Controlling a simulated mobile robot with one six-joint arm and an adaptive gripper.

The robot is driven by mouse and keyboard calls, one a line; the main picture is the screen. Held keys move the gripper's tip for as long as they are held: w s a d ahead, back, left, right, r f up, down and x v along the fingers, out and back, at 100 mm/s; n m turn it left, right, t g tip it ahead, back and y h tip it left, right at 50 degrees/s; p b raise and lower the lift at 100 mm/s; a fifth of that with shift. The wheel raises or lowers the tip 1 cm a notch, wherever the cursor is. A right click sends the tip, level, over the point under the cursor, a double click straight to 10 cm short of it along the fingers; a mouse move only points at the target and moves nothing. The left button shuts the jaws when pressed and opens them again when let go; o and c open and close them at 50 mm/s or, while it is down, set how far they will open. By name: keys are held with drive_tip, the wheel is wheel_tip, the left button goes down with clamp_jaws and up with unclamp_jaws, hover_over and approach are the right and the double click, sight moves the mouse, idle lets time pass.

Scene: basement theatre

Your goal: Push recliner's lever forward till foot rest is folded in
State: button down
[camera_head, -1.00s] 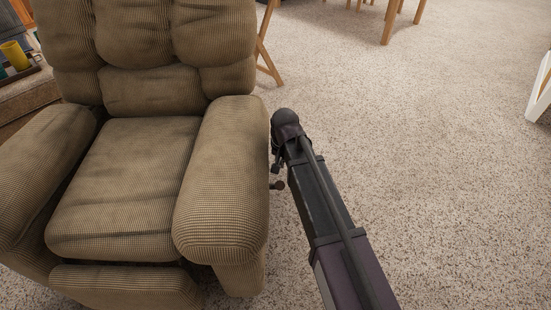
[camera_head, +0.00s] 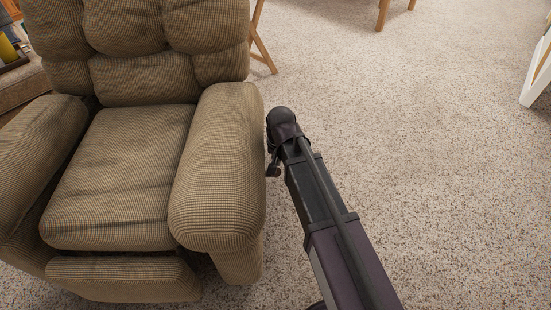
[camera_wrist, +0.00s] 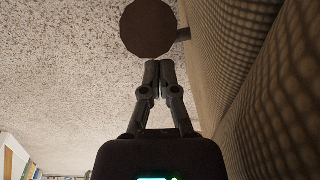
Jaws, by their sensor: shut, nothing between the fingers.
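The brown corduroy recliner (camera_head: 120,180) fills the left of the head view. Its foot rest (camera_head: 125,278) shows low in front of the seat, with a dark gap between them. My gripper (camera_head: 273,166) is beside the outer side of the armrest (camera_head: 220,165) at the right of the picture. In the wrist view my gripper (camera_wrist: 152,72) has its fingers together, with nothing between them. The lever's round brown knob (camera_wrist: 149,28) is just beyond the fingertips, its short stem running to the chair's side. I cannot tell whether fingertips and knob touch. The lever is not distinct in the head view.
Open speckled carpet (camera_head: 430,160) lies right of the recliner. Wooden furniture legs (camera_head: 262,45) stand behind it. A white-framed object (camera_head: 537,75) is at the right edge. A couch or ottoman with a tray (camera_head: 20,85) is at the far left.

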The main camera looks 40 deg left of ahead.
wheel_tip(320, 180, up, 12)
drive_tip(key=d+p, duration=0.1)
drive_tip(key=p, duration=1)
drive_tip(key=shift+w+f, duration=0.2)
drive_tip(key=shift+f, duration=0.05)
drive_tip(key=shift+d, duration=0.1)
idle(0.4)
